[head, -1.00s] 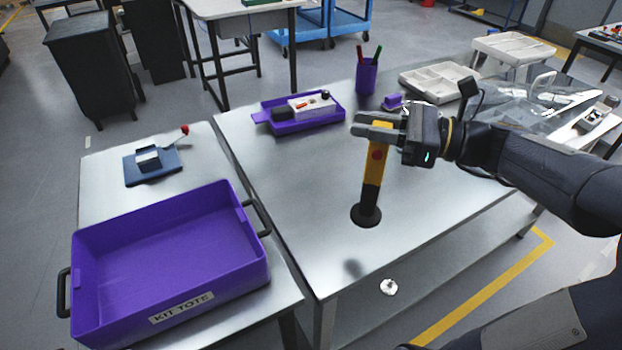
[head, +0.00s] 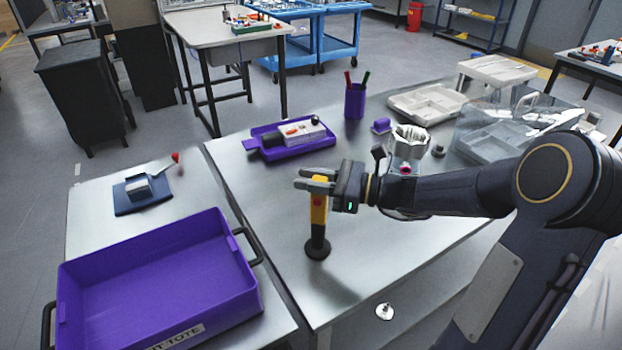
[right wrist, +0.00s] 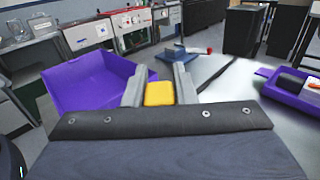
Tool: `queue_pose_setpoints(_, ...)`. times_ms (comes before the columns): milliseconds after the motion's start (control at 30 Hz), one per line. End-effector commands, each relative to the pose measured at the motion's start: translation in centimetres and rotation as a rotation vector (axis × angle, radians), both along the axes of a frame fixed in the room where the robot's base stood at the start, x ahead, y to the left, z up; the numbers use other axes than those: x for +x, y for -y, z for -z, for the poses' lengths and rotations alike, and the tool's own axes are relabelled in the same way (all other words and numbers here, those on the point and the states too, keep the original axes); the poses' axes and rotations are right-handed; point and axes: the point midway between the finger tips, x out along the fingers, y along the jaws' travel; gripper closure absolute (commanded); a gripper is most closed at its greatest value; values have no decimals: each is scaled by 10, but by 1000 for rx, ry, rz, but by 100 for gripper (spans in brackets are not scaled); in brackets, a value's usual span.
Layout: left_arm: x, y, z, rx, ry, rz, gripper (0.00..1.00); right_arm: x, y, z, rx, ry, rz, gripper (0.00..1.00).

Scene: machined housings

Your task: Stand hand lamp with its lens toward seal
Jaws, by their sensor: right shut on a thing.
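The hand lamp (head: 319,212) is yellow with a red spot and a flared black lower end. It is upright over the front left of the steel table. Whether its lower end touches the top, I cannot tell. My right gripper (head: 316,183) is shut on its upper end. In the right wrist view the lamp's yellow end (right wrist: 159,93) sits between the fingers (right wrist: 160,88). Which way the lens faces is not clear. I cannot pick out the seal for certain. My left gripper is not in view.
A purple tray with parts (head: 251,145), a pen cup (head: 355,101) and a silver housing (head: 410,140) stand behind the lamp. An empty purple kit tote (head: 160,285) is on the left table. A small white round thing (head: 384,312) lies below the front edge.

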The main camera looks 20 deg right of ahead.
Motion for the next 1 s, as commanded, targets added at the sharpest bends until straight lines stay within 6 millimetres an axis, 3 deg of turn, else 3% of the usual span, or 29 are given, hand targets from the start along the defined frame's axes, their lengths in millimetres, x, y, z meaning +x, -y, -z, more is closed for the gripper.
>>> queue_pose_setpoints(300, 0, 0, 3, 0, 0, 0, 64, 0, 0, 3, 1, 1, 0, 100)
queue_pose_setpoints(333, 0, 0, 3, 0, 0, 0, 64, 0, 0, 4, 1, -1, 0, 74)
queue_pose_setpoints(500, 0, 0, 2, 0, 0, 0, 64, 0, 0, 3, 0, 0, 0, 54)
queue_pose_setpoints(833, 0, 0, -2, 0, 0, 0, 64, 0, 0, -3, -1, 1, 1, 54)
queue_pose_setpoints(1000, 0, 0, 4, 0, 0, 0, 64, -14, 21, 1, -1, -1, 6, 54)
